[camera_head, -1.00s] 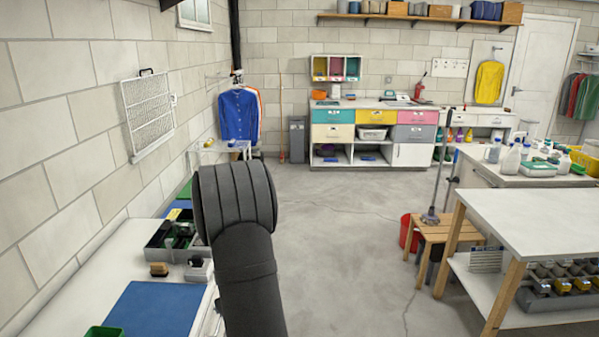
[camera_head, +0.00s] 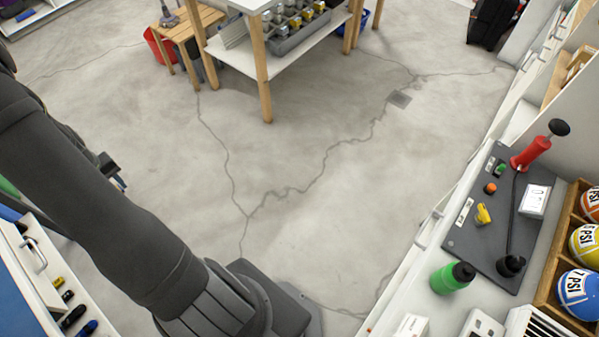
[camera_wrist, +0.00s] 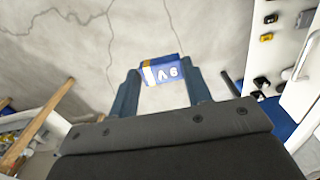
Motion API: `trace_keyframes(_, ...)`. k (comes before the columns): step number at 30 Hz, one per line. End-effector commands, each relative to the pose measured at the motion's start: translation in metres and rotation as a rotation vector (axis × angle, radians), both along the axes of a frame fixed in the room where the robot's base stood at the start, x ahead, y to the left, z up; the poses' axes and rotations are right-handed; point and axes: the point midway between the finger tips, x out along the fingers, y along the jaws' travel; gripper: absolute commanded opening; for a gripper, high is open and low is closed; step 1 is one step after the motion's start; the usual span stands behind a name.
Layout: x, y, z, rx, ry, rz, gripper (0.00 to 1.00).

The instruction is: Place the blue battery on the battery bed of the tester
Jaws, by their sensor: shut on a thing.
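The blue battery (camera_wrist: 168,75) shows in the wrist view as a small blue block with white "9V" lettering upside down and a white and yellow band at one end. My gripper (camera_wrist: 160,78) is shut on it, with one dark finger on each side, and holds it above the floor. In the head view my arm crosses the left side; a dark end piece near the arm is small and partly hidden, and the battery cannot be made out there. I cannot identify the tester or its battery bed in any current view.
An open white drawer (camera_head: 38,268) with several small coloured items is at the lower left. The floor between is clear.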

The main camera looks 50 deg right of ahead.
Motion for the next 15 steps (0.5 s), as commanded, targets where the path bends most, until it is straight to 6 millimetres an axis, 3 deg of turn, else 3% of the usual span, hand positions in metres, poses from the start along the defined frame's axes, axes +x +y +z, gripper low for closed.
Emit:
trace_keyframes(5, 0.005, -0.047, 0.001, 0.000, 0.000, -0.112, 0.22)
trace_keyframes(15, -0.008, -0.181, 0.006, 0.000, 0.000, -0.440, 0.22)
